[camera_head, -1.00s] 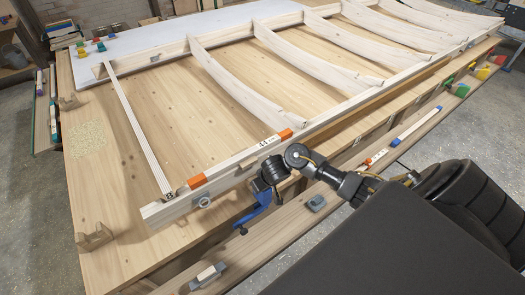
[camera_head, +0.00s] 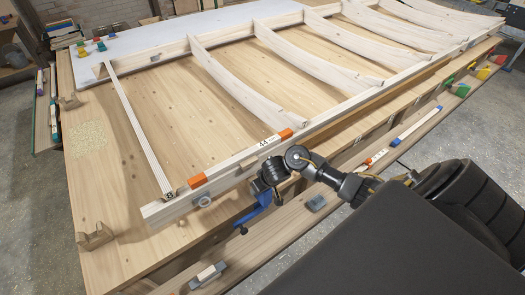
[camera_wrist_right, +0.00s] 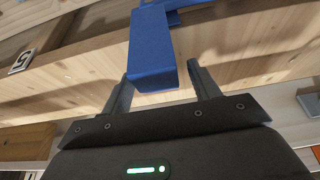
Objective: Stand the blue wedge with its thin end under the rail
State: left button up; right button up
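My right gripper (camera_head: 262,194) is at the near side of the long front rail (camera_head: 345,105). In the right wrist view its two fingers (camera_wrist_right: 160,78) stand apart on either side of a blue piece (camera_wrist_right: 153,50) with a squared end. It also shows in the head view (camera_head: 254,213), slanting down to a dark tip. Whether it is the wedge or a clamp part, and whether the fingers press on it, I cannot tell. A small blue block (camera_head: 101,47) lies at the far left of the bench. My left gripper is not in view.
The pale frame with curved ribs (camera_head: 235,80) lies across the wooden bench (camera_head: 115,170). Coloured pieces (camera_head: 484,73) lie at the right. The bench's left part is mostly clear.

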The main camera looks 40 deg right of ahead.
jog(key=p+v, duration=0.6)
jog(key=v, duration=0.4)
jog(key=shift+r, duration=0.4)
jog(key=shift+s, duration=0.15)
